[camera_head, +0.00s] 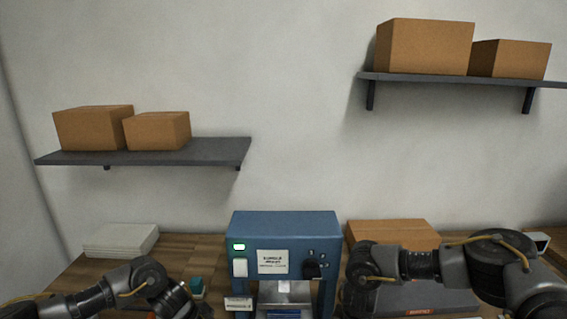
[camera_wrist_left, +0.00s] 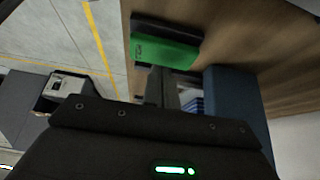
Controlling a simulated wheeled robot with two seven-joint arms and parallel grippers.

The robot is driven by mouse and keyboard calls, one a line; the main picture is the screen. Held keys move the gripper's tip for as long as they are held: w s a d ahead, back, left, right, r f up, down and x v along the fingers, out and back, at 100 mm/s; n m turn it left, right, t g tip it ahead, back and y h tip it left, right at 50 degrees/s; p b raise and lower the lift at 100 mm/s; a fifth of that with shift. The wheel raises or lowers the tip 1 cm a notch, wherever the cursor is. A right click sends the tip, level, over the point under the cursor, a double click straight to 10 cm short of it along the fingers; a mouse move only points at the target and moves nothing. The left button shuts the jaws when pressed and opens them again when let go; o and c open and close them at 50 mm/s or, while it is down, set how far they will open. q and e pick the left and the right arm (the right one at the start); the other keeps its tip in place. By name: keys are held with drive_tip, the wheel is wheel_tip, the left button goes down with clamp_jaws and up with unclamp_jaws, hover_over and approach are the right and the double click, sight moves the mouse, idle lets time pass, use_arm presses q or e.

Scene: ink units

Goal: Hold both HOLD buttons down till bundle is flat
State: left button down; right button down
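A blue press (camera_head: 310,228) stands on the wooden table in the head view, with a lit green lamp, a white label and a black dial on its front. Its blue side also shows in the left wrist view (camera_wrist_left: 238,105). A blue-and-white layered stack, perhaps the bundle, shows partly beside it (camera_wrist_left: 192,104). A green block (camera_wrist_left: 165,50) with a dark edge, perhaps a HOLD button, lies ahead of my left gripper (camera_wrist_left: 158,88); contact cannot be told. A teal block (camera_head: 196,285) is left of the press. My right gripper is not visible. No second HOLD button can be made out.
White sheets (camera_head: 121,240) lie stacked at the table's left. A cardboard box (camera_head: 392,231) lies behind my right arm, with a dark grey case (camera_head: 440,299) in front. Two wall shelves (camera_head: 200,152) (camera_head: 445,80) carry cardboard boxes. Small white tags (camera_head: 237,303) stand before the press.

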use_arm(q)
drive_tip(key=shift+f, duration=0.2)
drive_tip(key=shift+f, duration=0.7)
use_arm(e)
drive_tip(key=shift+f, duration=1.1)
idle(1.0)
